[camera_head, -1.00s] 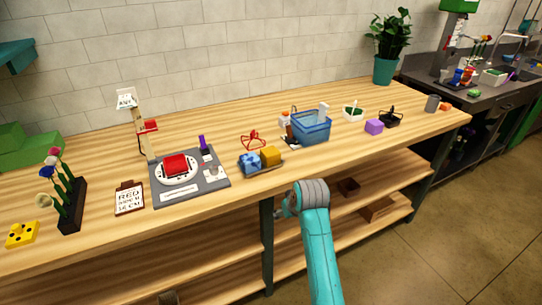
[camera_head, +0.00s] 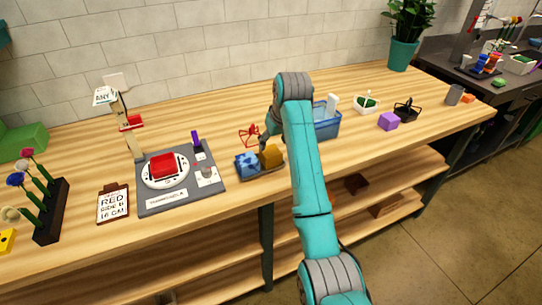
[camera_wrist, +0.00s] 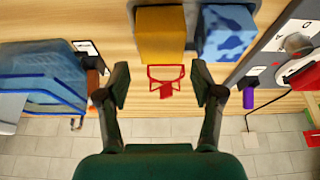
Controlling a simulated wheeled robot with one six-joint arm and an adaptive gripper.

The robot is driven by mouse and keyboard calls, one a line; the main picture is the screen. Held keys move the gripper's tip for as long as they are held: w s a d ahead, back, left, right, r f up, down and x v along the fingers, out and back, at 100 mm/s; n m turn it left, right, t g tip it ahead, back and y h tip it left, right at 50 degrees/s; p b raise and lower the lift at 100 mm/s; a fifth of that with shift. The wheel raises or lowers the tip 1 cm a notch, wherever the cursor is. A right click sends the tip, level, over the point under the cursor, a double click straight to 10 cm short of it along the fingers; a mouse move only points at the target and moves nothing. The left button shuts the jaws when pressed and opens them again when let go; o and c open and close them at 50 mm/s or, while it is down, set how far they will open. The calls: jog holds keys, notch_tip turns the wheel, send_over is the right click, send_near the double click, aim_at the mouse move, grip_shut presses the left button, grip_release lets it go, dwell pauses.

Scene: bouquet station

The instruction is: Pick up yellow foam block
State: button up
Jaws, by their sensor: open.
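The yellow foam block (camera_head: 271,156) sits on a small grey tray (camera_head: 262,172) near the table's front edge, beside a blue patterned block (camera_head: 247,164). In the wrist view the yellow block (camera_wrist: 161,34) is at the top, beyond my fingertips and slightly left of centre. The blue patterned block (camera_wrist: 227,33) is to its right. My gripper (camera_wrist: 160,86) is open with nothing between its fingers. In the head view my gripper (camera_head: 266,140) is small and partly hidden by my arm, close behind the blocks. I cannot tell its exact height above the table.
A red wire frame (camera_head: 249,135) lies just behind the blocks. A blue basket (camera_head: 326,125) stands to the right, partly behind my arm. A grey board (camera_head: 180,180) with a red block lies left. A purple block (camera_head: 388,121) sits farther right.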

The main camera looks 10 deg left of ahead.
aim_at(271, 151)
jog(key=shift+x, duration=3.05)
jog(key=shift+s+f, duration=0.1)
jog(key=shift+s, duration=0.15)
jog(key=c, duration=0.9)
